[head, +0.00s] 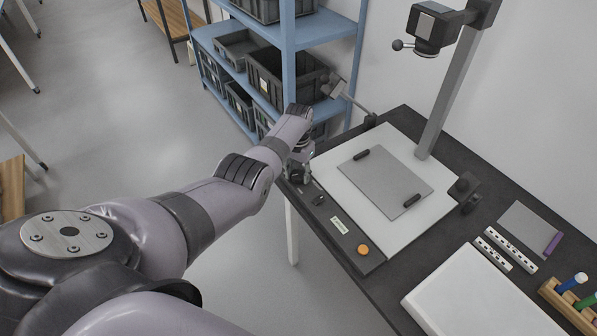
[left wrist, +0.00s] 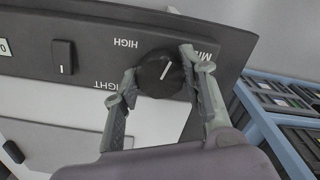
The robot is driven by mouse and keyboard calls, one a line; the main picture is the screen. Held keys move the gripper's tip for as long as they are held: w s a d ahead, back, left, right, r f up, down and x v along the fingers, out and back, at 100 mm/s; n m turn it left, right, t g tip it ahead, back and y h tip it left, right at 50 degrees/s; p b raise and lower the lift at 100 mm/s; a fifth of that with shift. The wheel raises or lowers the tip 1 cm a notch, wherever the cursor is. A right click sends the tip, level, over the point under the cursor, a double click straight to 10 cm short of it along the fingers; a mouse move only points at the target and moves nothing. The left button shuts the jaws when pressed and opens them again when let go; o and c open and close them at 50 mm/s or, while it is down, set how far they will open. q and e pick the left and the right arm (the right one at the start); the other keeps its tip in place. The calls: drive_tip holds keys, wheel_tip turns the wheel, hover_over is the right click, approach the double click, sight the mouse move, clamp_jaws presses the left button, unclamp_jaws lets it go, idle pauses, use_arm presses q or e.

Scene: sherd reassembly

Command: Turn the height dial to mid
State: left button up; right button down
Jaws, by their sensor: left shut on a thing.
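The height dial (left wrist: 158,76) is a round black knob with a white line on the dark control panel. In the left wrist view the line slants toward the upper right, between the upside-down HIGH label (left wrist: 127,43) and a partly hidden label starting with MI (left wrist: 203,55). My left gripper (left wrist: 159,64) is shut on the dial, one finger on each side. The HEIGHT label is partly covered by a finger. In the head view my left gripper (head: 300,168) is at the panel's far left end and mostly hides the dial. My right gripper is not in view.
A black rocker switch (left wrist: 63,57) and an orange button (head: 362,249) are on the same panel. A white board (head: 335,172) with a grey sheet lies behind it, under a camera on a column (head: 445,95). Blue shelving (head: 342,55) with dark bins stands beyond the gripper.

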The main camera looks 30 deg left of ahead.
sight(298, 174)
use_arm(q)
drive_tip(key=m, duration=0.4)
drive_tip(key=shift+m, duration=2.3)
drive_tip(key=o, duration=1.2)
drive_tip(key=shift+c, duration=0.2)
wheel_tip(298, 174, up, 12)
